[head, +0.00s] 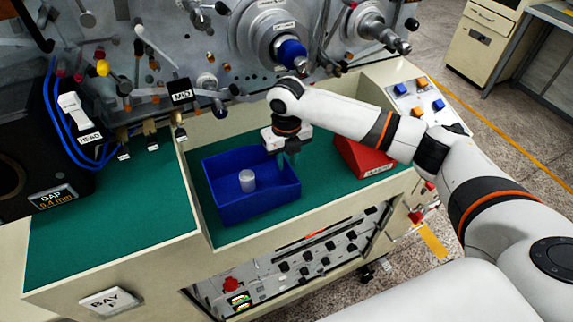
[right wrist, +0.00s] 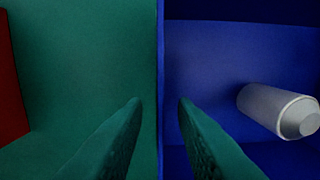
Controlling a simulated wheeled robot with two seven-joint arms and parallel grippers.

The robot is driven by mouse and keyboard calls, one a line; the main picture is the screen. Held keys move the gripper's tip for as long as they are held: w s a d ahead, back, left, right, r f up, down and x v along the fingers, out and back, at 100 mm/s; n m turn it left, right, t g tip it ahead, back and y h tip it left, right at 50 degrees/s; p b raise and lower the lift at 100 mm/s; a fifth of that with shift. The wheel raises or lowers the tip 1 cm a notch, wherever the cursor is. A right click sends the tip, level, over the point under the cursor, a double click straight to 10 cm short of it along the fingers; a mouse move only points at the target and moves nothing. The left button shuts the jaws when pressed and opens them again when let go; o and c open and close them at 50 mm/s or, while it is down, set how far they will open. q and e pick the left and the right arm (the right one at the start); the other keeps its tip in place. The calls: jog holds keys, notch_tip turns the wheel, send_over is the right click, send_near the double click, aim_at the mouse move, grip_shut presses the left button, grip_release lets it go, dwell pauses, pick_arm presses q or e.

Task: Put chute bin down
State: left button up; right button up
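The blue bin (head: 252,208), which I take for the chute bin, sits upright on the green surface in the recessed bay. It also shows in the right wrist view (right wrist: 230,60). A grey cylinder (head: 247,181) is inside it; in the right wrist view the cylinder (right wrist: 275,108) is at the right. My right gripper (head: 291,155) is at the bin's right wall. In the right wrist view its fingers (right wrist: 160,105) straddle the wall, one outside over green and one inside, with a gap visible on each side. My left gripper is not in view.
A red bin (head: 362,158) stands right of the blue bin, partly behind my right arm. The raised green worktop (head: 115,220) on the left is mostly clear. The machine face with spindles (head: 290,52) and levers rises behind.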

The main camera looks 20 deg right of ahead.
notch_tip(320, 180, up, 10)
jog(key=b, duration=0.1)
jog(key=shift+b, duration=0.4)
